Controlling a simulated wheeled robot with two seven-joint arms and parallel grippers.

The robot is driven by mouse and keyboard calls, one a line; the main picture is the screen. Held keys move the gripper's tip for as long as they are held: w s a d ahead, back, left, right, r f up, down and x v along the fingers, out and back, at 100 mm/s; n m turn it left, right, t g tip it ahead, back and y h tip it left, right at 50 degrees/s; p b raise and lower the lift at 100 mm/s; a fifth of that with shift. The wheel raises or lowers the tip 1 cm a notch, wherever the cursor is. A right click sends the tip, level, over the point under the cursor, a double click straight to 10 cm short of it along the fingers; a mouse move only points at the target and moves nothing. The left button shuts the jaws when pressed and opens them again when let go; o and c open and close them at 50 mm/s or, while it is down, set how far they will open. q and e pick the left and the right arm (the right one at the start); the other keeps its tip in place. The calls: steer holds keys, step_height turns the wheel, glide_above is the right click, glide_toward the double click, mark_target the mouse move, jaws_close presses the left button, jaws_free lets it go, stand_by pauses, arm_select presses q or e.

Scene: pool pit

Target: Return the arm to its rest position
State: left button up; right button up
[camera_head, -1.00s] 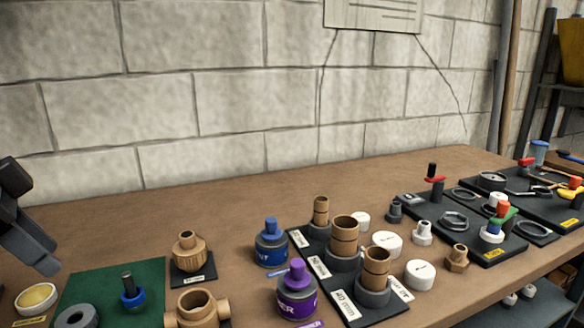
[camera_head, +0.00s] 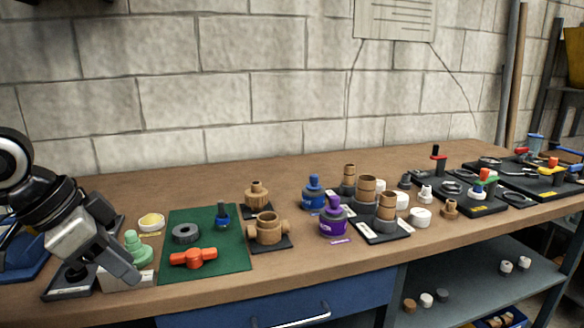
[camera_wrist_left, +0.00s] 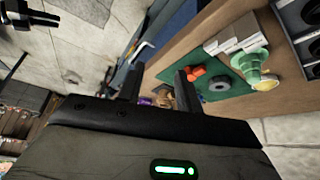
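My left arm comes in at the left edge of the head view. Its gripper (camera_head: 128,272) points down and right, just in front of the pale green stepped fitting (camera_head: 137,250) at the bench's left end. In the left wrist view my left gripper's two dark fingers (camera_wrist_left: 156,84) stand apart with a gap and nothing held between them.
The wooden bench (camera_head: 130,185) holds a green mat (camera_head: 232,255) with a grey ring (camera_head: 186,233) and an orange valve handle (camera_head: 193,258). Brown fittings, a blue bottle (camera_head: 313,193) and a purple bottle (camera_head: 333,217) stand to the right. A blue drawer (camera_head: 220,318) is below. The bench's back strip is clear.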

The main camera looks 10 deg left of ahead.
arm_select(q)
steer(key=w+d+f+n+t+h+p, duration=0.1)
steer(key=d+f+t, duration=0.1)
steer(key=d+f, duration=0.5)
steer(key=w+d+f+n+t+h+p, duration=0.1)
steer(key=d+f, duration=0.2)
steer(key=f, duration=0.8)
steer(key=s+d+f+n+t+y+p, duration=0.2)
steer(key=s+d+f+n+t, duration=0.1)
steer(key=s+d+f, duration=0.5)
steer(key=shift+s+t, duration=0.3)
steer(key=shift+s, duration=0.8)
